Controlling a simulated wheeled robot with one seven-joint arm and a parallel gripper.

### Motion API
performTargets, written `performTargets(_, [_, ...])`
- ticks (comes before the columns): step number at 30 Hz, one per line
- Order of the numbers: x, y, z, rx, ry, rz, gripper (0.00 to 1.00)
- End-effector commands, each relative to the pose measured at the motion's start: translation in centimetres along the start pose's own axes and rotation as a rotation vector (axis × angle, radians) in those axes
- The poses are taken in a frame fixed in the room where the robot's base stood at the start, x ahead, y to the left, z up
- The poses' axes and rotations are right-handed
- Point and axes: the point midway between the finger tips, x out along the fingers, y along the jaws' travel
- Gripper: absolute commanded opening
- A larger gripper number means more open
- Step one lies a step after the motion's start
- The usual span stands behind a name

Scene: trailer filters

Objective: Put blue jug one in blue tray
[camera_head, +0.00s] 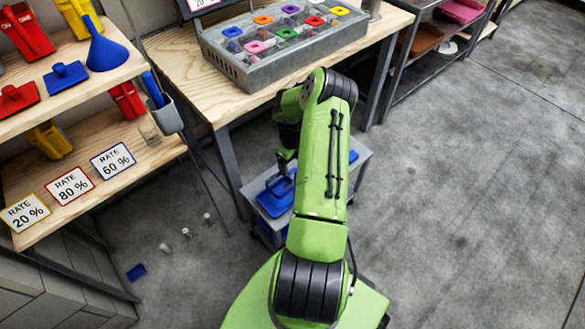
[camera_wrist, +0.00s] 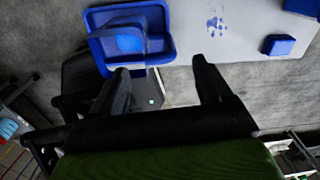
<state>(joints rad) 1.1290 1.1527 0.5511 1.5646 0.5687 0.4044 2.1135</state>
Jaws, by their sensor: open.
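The blue tray (camera_head: 262,205) lies on a grey cart below my arm; it also shows at the top left of the wrist view (camera_wrist: 158,47). A blue object (camera_wrist: 128,38), which looks like the blue jug, sits inside the tray in the wrist view. Its shape is not clear, and my arm hides part of the tray in the head view. My gripper (camera_wrist: 160,68) is open, its two fingers apart with nothing between them. In the head view my gripper (camera_head: 285,158) is just above the tray, partly hidden by my arm.
The grey cart (camera_head: 362,160) also carries a small blue block (camera_wrist: 280,45) and blue spots (camera_wrist: 216,25). A workbench (camera_head: 180,60) with a metal box (camera_head: 270,55) stands behind. Shelves with a blue funnel (camera_head: 103,50) are left.

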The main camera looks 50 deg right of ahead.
Motion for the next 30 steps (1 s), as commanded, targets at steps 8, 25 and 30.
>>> performTargets(8, [-5.4,0.0,0.0,0.0,0.0,0.0,0.78])
performTargets(25, [-24.9,11.8,3.7,-1.155,-0.004,-0.223,0.78])
performTargets(30, [-33.7,20.6,-0.4,-1.845,0.009,-0.365,0.78])
